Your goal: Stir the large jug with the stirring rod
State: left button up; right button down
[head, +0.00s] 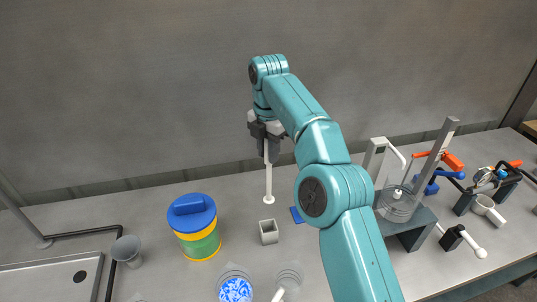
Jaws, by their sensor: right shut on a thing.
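My right gripper (266,137) is shut on the white stirring rod (268,178), which hangs upright with its wider foot at the bottom. The rod is above the bench, and its foot appears just above a small square grey holder (268,238) in the picture. A clear vessel with blue and white contents (235,289) stands at the bottom edge, partly cut off. Another clear vessel (289,272) is to its right, with a white piece in it. I cannot tell which one is the large jug. My left gripper is not in view.
A blue-lidded yellow and green canister (198,238) and a grey cup (127,250) stand left. A sink (45,278) with a dark pipe is far left. A stand (410,222) carrying a clear vessel (397,206), and valves (453,161), are right. My right arm crosses the middle.

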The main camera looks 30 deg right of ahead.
jog(key=shift+r, duration=0.3)
jog(key=shift+w, duration=0.25)
jog(key=shift+a, duration=0.1)
